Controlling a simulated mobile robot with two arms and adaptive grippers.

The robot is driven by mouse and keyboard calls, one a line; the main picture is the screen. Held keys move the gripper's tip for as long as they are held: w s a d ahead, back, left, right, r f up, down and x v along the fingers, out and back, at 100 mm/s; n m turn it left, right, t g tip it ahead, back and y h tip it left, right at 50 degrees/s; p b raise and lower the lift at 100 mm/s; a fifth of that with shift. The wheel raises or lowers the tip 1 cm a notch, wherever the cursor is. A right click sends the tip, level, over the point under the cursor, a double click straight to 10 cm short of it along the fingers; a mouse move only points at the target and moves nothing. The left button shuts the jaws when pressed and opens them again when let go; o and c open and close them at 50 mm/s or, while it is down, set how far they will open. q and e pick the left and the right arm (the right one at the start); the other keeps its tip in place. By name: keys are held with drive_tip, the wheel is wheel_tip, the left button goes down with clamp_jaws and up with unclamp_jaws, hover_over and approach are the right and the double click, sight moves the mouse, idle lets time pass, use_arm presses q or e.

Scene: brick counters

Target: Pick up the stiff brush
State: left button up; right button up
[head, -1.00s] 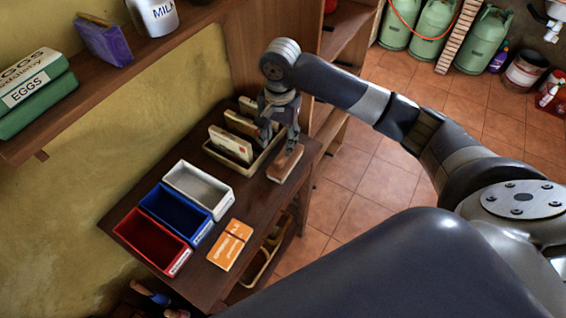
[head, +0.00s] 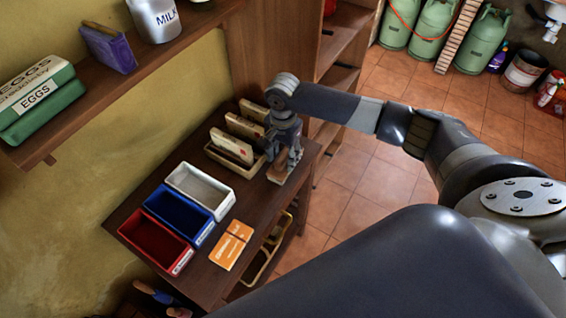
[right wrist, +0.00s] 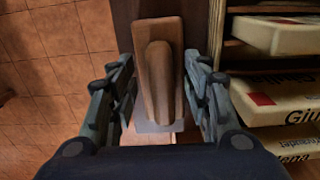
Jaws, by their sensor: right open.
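The stiff brush (right wrist: 158,75) is a brown wooden block with a raised rounded grip along its middle and a pale lower edge. It lies near the far right edge of the dark counter. In the head view my right gripper (head: 285,163) is over the brush (head: 279,178) and hides much of it. In the right wrist view my right gripper (right wrist: 164,72) is open, with one finger on either side of the brush and visible gaps between. My left gripper is not in view.
A tan divided tray (head: 232,163) with upright boxes stands close left of the brush. White, blue (head: 183,216) and red bins and an orange packet (head: 231,246) are nearer. Open floor (head: 350,200) lies right of the counter. A wooden shelf unit (head: 262,50) stands behind.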

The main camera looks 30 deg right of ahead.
drive_tip(key=shift+f, duration=0.5)
drive_tip(key=shift+c, duration=0.2)
clamp_jaws()
drive_tip(key=shift+r, duration=0.1)
drive_tip(key=shift+r+b, duration=0.3)
drive_tip(key=shift+r, duration=0.35)
drive_tip(key=shift+s+d+r+b, duration=0.15)
drive_tip(key=shift+s+r+b, duration=0.05)
drive_tip(key=shift+r, duration=0.3)
drive_tip(key=shift+s+d+r+b, duration=0.15)
drive_tip(key=shift+s+r, duration=0.05)
drive_tip(key=shift+r, duration=0.25)
drive_tip(key=s+d+r+b, duration=0.1)
drive_tip(key=s+d+b, duration=0.1)
drive_tip(key=s+d, duration=0.6)
drive_tip(key=s, duration=0.4)
drive_tip(key=shift+s+r, duration=0.3)
drive_tip(key=shift+s, duration=0.1)
